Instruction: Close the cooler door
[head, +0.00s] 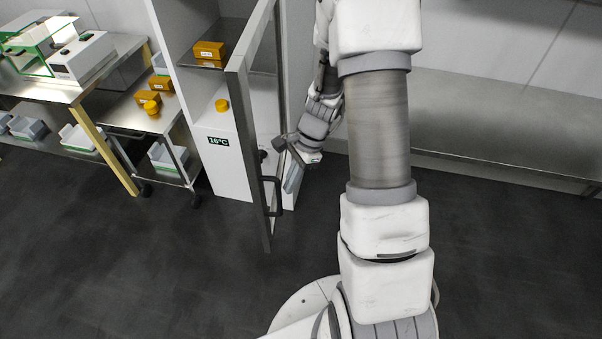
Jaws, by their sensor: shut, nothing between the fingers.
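The cooler (233,167) is a tall white cabinet with a green 16°C display on its lower front. Its door (238,110), a grey frame with a clear pane, stands wide open toward me, swung out from the cooler's right side. A dark bar handle (277,196) sits on the door's right-hand, outer face. My gripper (291,180) is shut and empty, pointing down just right of the door near the handle's height. I cannot tell whether it touches the door. My arm hides part of the area behind it.
Inside the cooler are an orange box (209,50) on a shelf and a yellow round piece (222,105) lower down. A wheeled cart (122,117) and a workbench (118,62) stand to the left. A long bench (500,125) runs along the right. The dark floor in front is clear.

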